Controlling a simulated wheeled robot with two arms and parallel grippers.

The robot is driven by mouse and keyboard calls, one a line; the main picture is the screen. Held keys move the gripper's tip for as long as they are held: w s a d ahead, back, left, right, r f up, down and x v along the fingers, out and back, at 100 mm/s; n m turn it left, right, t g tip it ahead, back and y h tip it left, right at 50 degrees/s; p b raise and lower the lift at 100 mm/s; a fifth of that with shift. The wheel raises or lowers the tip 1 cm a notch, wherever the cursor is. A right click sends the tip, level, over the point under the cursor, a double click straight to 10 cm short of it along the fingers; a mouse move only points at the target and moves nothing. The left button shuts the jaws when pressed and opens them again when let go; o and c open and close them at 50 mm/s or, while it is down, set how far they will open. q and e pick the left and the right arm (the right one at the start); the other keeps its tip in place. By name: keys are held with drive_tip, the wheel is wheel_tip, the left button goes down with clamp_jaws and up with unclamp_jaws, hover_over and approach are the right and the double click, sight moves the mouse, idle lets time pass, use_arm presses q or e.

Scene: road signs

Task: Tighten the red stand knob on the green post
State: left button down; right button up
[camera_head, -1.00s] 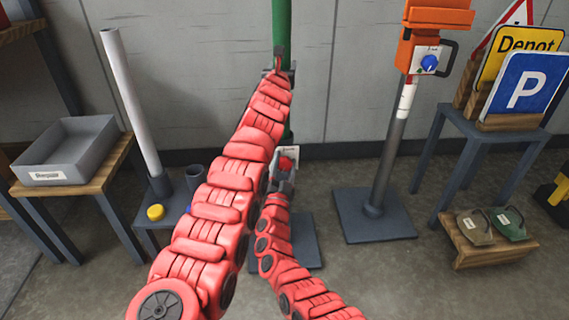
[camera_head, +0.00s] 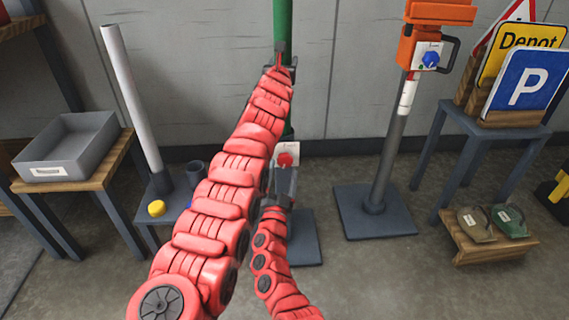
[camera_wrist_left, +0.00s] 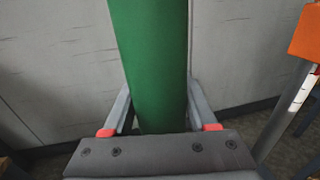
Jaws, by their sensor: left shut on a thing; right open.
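The green post (camera_head: 282,22) stands upright at the centre, against the wall. My left gripper (camera_head: 280,62) is shut around its upper part; the left wrist view shows the green post (camera_wrist_left: 150,60) between the two fingers. The red stand knob (camera_head: 285,159) sits on a white plate lower on the post. My right gripper (camera_head: 284,180) is open just below and in front of the knob; contact cannot be told. My left arm hides part of the post. The post's dark base (camera_head: 305,240) shows at right of my right arm.
An orange unit with a blue knob (camera_head: 430,59) stands on a grey post at right. A table with signs (camera_head: 525,85) stands far right, with a low wooden stool (camera_head: 490,247) in front. A grey tray (camera_head: 60,150) and a white post (camera_head: 130,95) are at left.

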drive_tip(key=v, duration=0.7)
use_arm(q)
drive_tip(key=shift+c, duration=0.6)
unclamp_jaws()
use_arm(e)
drive_tip(key=shift+w, duration=0.1)
use_arm(q)
drive_tip(key=shift+s, duration=0.1)
